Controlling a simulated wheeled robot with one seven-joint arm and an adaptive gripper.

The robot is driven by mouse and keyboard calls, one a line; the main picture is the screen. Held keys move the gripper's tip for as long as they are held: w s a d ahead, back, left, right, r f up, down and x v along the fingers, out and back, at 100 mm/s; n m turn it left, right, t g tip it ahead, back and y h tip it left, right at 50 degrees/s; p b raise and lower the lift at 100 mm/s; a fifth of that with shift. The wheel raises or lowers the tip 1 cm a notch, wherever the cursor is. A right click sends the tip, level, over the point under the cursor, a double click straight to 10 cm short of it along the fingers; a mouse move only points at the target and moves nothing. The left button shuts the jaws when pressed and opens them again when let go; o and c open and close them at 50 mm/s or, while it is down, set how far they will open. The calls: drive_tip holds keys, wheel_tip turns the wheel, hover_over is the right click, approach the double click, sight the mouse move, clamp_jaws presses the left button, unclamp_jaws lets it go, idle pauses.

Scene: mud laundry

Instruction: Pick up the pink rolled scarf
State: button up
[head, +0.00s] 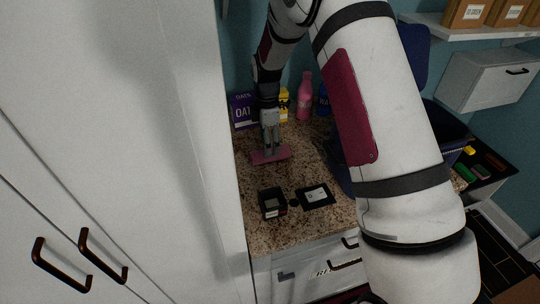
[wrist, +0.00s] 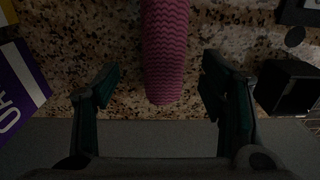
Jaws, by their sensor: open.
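The pink rolled scarf (head: 270,156) lies on the speckled counter beneath my gripper (head: 271,150) in the head view. In the wrist view the ribbed pink scarf (wrist: 164,55) runs from the top edge down to a rounded end between the fingers. My gripper (wrist: 160,88) is open, with one finger on each side of the scarf and a gap on both sides. The scarf's far end is cut off in the wrist view. I cannot tell exactly how high the fingertips are above the counter.
A black open box (head: 272,203) and a black flat item with a white label (head: 316,195) lie nearer on the counter (head: 270,234). Behind stand a purple oats box (head: 243,111), a yellow box (head: 284,104) and a pink bottle (head: 305,97). A white cabinet (head: 130,150) borders the left.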

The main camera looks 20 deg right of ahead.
drive_tip(key=f, duration=0.1)
drive_tip(key=f+p, duration=0.1)
drive_tip(key=f, duration=0.2)
drive_tip(key=shift+s+a+f, duration=0.1)
drive_tip(key=shift+s+f, duration=0.05)
drive_tip(key=shift+s, duration=0.15)
drive_tip(key=shift+w+f+p, duration=0.1)
drive_tip(key=shift+f+p, duration=0.2)
drive_tip(key=shift+f, duration=0.25)
drive_tip(key=c, duration=1.3)
